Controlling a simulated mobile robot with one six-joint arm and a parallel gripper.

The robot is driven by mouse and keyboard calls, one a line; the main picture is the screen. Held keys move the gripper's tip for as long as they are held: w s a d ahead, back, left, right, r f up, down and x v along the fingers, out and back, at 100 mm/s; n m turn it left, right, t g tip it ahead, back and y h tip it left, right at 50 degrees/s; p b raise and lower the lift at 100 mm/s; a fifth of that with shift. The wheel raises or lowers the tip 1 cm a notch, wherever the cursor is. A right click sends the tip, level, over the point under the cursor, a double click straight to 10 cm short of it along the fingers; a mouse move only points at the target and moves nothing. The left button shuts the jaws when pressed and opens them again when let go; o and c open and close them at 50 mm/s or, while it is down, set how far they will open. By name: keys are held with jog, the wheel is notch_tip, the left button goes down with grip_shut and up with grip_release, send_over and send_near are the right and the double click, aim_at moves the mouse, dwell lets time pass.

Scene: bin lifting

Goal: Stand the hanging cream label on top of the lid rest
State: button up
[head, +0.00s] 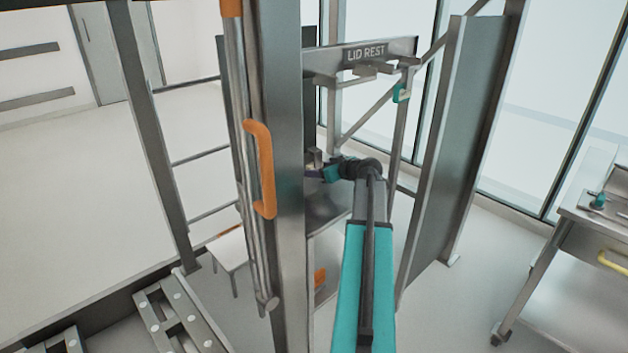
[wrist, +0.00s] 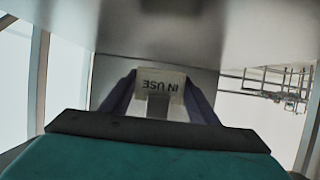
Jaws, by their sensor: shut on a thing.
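My gripper (wrist: 159,100) is shut on a cream label (wrist: 161,82) marked "IN USE", which reads upside down in the wrist view between the two dark fingers. In the head view my gripper (head: 318,172) reaches in beside the steel post, below the lid rest, and its tip is partly hidden. The lid rest (head: 400,48) is a grey metal bracket with a "LID REST" sign, high on the frame. I cannot make out the label clearly in the head view.
A thick steel post (head: 287,120) with an orange handle (head: 264,165) stands left of my arm. A tall grey panel (head: 452,150) stands to the right. A small teal item (head: 402,93) hangs under the lid rest's right end. A workbench (head: 590,215) is far right.

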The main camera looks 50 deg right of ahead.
aim_at(316, 185)
dwell(0.3)
jog(key=shift+f, duration=1.85)
jog(key=shift+f, duration=0.2)
jog(key=o, duration=0.9)
jog(key=shift+o, duration=0.2)
jog(key=shift+r, duration=0.15)
jog(key=shift+r+p, duration=0.15)
jog(key=shift+p, duration=0.15)
jog(key=b+v, duration=0.1)
jog(key=v, duration=1.1)
jog(key=shift+b, duration=0.4)
jog(key=shift+s, duration=0.1)
